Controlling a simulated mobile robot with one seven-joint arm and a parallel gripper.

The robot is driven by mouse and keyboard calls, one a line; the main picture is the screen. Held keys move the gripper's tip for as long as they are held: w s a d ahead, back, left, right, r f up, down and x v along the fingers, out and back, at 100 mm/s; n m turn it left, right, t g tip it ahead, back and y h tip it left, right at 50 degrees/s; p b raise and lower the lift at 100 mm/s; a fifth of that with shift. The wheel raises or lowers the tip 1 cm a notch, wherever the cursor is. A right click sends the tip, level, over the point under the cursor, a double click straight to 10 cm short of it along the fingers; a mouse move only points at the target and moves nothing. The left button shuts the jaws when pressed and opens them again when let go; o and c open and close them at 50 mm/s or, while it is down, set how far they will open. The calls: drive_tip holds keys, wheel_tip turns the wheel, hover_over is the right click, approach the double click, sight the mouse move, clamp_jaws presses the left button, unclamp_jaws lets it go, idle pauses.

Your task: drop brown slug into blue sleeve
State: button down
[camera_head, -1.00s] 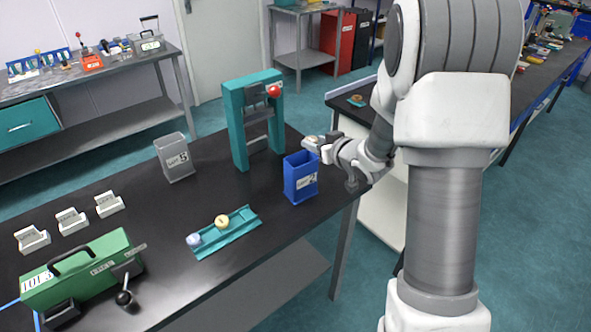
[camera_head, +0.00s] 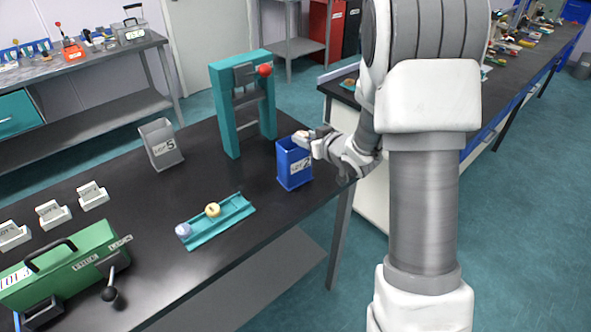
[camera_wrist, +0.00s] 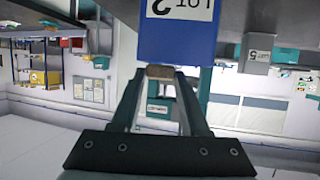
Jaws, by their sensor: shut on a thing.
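The blue sleeve (camera_head: 293,168), labelled LOT 2, stands upright on the black bench. It also shows in the wrist view (camera_wrist: 178,45), upside down, right beyond my fingertips. My gripper (camera_head: 303,136) is at the sleeve's upper rim, on its right side. In the wrist view my gripper (camera_wrist: 160,76) is shut on a small brown slug (camera_wrist: 160,71), held between the fingertips. In the head view the slug is too small to make out clearly. I cannot tell whether it is over the opening or beside the rim.
A grey LOT 5 sleeve (camera_head: 161,146) and a teal frame with a red knob (camera_head: 265,70) stand behind. A teal tray (camera_head: 222,222) holds a yellow and a pale slug. White holders (camera_head: 52,213) and a green machine (camera_head: 67,267) are at left.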

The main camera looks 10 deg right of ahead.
drive_tip(key=shift+c, duration=1.6)
unclamp_jaws()
drive_tip(key=v, duration=1.7)
drive_tip(key=shift+s+p, duration=0.25)
drive_tip(key=shift+p, duration=0.1)
